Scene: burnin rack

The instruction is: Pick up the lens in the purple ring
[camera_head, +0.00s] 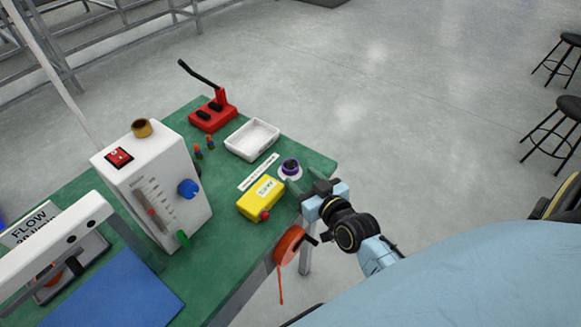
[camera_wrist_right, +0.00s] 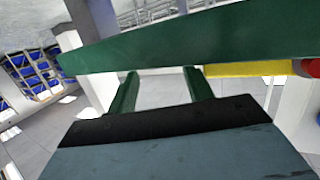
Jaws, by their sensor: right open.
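The lens in the purple ring (camera_head: 290,167) stands on a small white round base (camera_head: 290,175) near the right corner of the green table, in the head view. My right gripper (camera_head: 297,190) is at the table's right edge, close to the lens on its near side and apart from it. In the right wrist view its two fingers (camera_wrist_right: 161,82) are spread with nothing between them, and the green table edge lies just beyond them. The lens does not show in the wrist view. My left gripper is not in view.
The yellow box (camera_head: 262,199) with a red button sits left of my right gripper. A label strip (camera_head: 258,173) and a white tray (camera_head: 252,139) lie behind. A red device (camera_head: 213,112), white flow unit (camera_head: 155,185) and orange reel (camera_head: 289,245) are around the green table (camera_head: 225,235).

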